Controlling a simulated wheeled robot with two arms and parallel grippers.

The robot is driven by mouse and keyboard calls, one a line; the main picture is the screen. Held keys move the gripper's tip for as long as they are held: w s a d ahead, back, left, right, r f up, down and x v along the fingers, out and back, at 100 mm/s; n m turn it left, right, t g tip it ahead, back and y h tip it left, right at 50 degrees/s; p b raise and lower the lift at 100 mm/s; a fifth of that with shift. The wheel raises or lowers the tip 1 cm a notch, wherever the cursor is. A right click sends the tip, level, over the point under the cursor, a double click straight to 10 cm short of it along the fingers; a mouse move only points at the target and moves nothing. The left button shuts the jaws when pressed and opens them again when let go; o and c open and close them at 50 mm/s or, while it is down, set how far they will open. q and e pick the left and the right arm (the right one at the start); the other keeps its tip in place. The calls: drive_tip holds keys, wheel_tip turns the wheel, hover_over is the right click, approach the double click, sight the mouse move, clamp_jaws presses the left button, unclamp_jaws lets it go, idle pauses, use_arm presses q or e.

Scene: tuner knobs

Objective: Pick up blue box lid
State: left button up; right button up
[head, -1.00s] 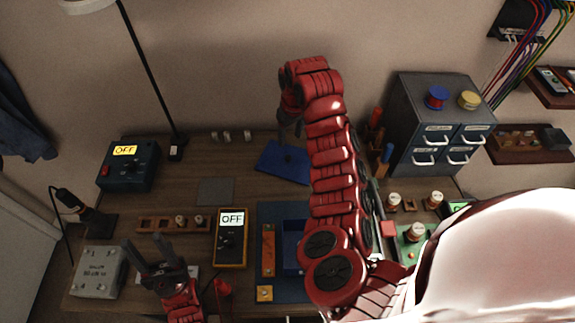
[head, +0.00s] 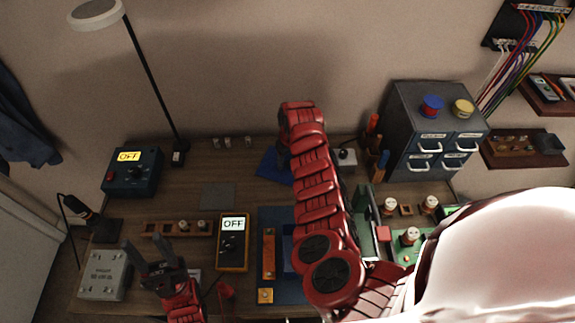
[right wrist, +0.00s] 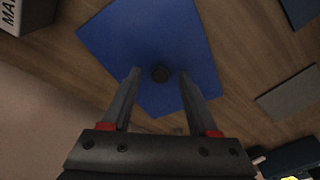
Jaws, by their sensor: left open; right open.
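The blue box lid (head: 270,166) lies flat at the back middle of the table in the head view, partly hidden by my right arm. I cannot tell how high the fingertips are. The right gripper is hidden in the head view. My left gripper (head: 154,246) is open and empty at the front left.
A blue mat (head: 267,215) with a blue box (head: 288,245) lies in front of the lid, partly behind my arm. A yellow meter (head: 233,243), a grey plate (head: 217,197) and a wooden knob rack (head: 160,228) are to the left. Grey drawers (head: 435,120) stand back right.

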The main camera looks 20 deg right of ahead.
drive_tip(key=shift+f, duration=0.1)
drive_tip(key=shift+c, duration=0.3)
clamp_jaws()
